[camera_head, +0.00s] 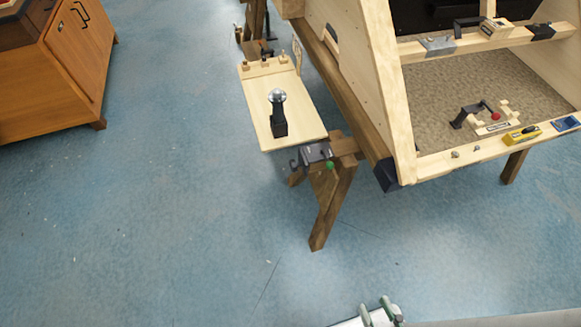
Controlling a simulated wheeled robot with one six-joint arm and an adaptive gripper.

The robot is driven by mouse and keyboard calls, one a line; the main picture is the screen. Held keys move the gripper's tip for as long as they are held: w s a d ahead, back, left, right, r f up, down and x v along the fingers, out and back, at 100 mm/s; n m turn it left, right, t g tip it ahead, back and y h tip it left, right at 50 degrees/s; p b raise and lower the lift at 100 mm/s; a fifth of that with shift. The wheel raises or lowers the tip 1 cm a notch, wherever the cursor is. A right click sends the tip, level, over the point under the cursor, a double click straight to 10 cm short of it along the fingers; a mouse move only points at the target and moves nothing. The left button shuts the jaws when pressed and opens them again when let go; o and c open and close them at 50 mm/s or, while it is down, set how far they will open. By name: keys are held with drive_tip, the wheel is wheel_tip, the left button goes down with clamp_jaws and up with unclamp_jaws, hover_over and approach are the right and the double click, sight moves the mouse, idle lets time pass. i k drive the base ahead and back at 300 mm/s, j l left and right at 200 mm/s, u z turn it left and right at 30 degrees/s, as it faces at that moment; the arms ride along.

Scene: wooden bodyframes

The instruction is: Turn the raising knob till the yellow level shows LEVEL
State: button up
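A small yellow level (523,135) lies on the front wooden rail of the large frame at the right. Its reading is too small to make out. A red knob (495,115) sits on a dark bracket inside the frame, and a green knob (330,166) sits by a grey clamp on the sawhorse. I cannot tell which knob is the raising knob. At the bottom edge, pale grey-green parts that look like my gripper (376,309) show, cut off by the picture. They are well apart from the level and the knobs. Whether they are open or shut is unclear.
A wooden board (300,122) carries a black stand with a silver ball (278,96). A sawhorse (330,205) stands below the frame's near corner (388,175). A blue item (566,123) lies on the rail. A wooden cabinet (75,65) is at upper left. Blue floor is clear at left and front.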

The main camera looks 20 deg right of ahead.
sight(293, 166)
drive_tip(key=k+l+z, duration=0.75)
drive_tip(key=l, duration=0.3)
drive_tip(key=k+l+z, duration=0.25)
drive_tip(key=l, duration=0.2)
drive_tip(key=i+j+u, duration=0.5)
drive_tip(key=j, duration=0.3)
drive_tip(key=i+j+u, duration=0.5)
drive_tip(key=i+j, duration=0.65)
drive_tip(key=j, duration=0.25)
